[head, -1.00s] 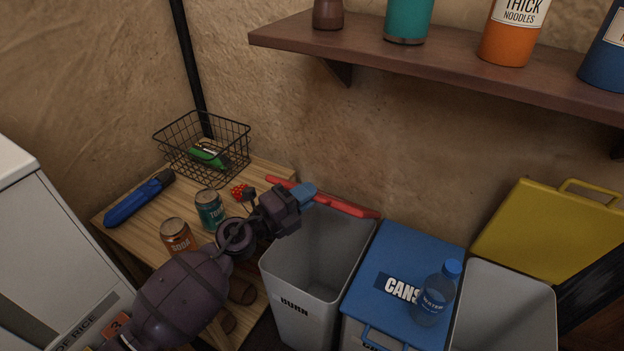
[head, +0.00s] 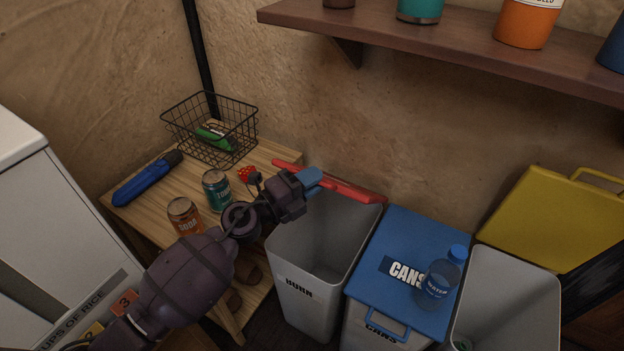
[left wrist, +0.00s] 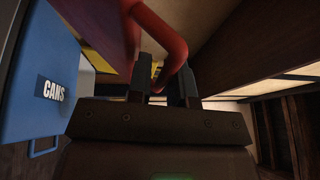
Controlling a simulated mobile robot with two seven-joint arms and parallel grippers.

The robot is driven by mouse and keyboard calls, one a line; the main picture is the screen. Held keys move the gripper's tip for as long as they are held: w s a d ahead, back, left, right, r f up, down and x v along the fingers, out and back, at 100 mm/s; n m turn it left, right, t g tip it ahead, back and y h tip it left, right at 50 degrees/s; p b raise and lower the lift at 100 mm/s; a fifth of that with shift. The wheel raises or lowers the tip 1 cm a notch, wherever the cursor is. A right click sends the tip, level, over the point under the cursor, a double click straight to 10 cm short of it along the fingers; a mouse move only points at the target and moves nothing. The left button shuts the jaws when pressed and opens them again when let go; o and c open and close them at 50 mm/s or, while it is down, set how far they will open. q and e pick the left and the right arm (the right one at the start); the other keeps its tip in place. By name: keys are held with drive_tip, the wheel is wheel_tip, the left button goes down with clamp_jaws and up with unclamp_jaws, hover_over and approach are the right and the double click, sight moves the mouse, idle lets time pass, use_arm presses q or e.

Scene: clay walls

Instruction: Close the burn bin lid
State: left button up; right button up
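The burn bin (head: 297,290) is a grey open-topped bin labelled BURN. Its red lid (head: 348,190) stands up, open, at the back rim near the wall and shows nearly edge-on. My left gripper (head: 314,178) reaches over the table to the lid's upper edge; its blue fingertips overlap the lid. In the left wrist view, the lid's red handle (left wrist: 171,35) loops down between the closely spaced dark fingers (left wrist: 161,88), which look shut on the bar. The contact itself is partly hidden. My right gripper is not in view.
Right of it, the blue CANS lid (head: 415,240) is closed with a water bottle (head: 440,280) on it. A yellow lid (head: 550,225) stands open farther right. A wooden table holds a wire basket (head: 210,130) and cans (head: 185,217). A shelf (head: 430,45) overhangs the bins.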

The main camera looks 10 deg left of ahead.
use_arm(q)
drive_tip(key=v, duration=1)
drive_tip(key=shift+s+a, duration=0.25)
drive_tip(key=shift+s, duration=0.05)
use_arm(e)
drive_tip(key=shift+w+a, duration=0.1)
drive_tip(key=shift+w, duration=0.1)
